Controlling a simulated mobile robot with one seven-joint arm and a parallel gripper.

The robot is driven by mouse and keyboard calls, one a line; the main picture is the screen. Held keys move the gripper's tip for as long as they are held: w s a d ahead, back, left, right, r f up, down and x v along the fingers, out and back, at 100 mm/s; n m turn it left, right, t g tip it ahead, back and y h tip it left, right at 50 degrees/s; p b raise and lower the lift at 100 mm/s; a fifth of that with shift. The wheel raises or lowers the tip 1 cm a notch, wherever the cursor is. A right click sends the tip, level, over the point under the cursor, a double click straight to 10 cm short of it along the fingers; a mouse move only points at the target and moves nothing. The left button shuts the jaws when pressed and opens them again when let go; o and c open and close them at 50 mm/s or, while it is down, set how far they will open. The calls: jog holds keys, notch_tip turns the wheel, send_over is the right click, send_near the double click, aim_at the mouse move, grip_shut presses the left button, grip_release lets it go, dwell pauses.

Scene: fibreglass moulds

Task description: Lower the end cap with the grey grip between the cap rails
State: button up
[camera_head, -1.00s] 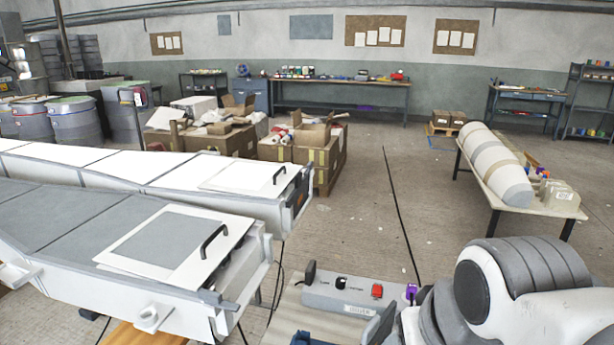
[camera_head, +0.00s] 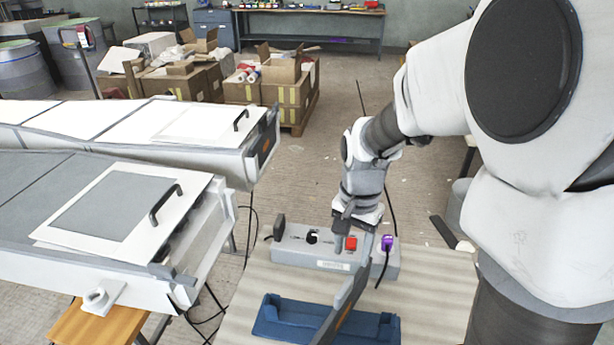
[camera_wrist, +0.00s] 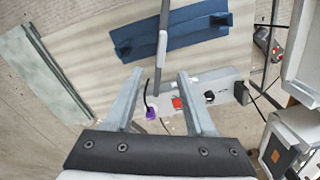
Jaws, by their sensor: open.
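The end cap (camera_head: 345,300) is a thin grey plate standing upright, seen nearly edge-on, at the blue holder (camera_head: 267,325) on the bench. An orange mark shows on its face. In the wrist view the cap (camera_wrist: 163,20) crosses the holder (camera_wrist: 205,25) as a narrow strip. My gripper (camera_head: 352,247) points down above the cap's upper end, open and empty. In the wrist view my gripper's fingers (camera_wrist: 155,75) are spread, with the strip's near end between them in the picture; I cannot tell the height gap. The near mould's open end (camera_head: 205,230) is at left; its rails are not clear.
A grey control box (camera_head: 310,250) with a red switch and purple plug (camera_head: 387,243) lies behind the holder. Lids with black handles lie on the near mould (camera_head: 190,200) and far mould (camera_head: 205,125). Cables hang between moulds and bench. Cartons (camera_head: 285,95) stand behind.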

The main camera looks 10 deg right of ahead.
aim_at(346, 286)
notch_tip(346, 286, down, 12)
jog(key=shift+w+f+b, duration=0.15)
jog(key=shift+b, duration=0.8)
jog(key=shift+a+f+b, duration=0.15)
jog(key=shift+f+b, duration=0.25)
jog(key=shift+f, duration=2.4)
grip_shut()
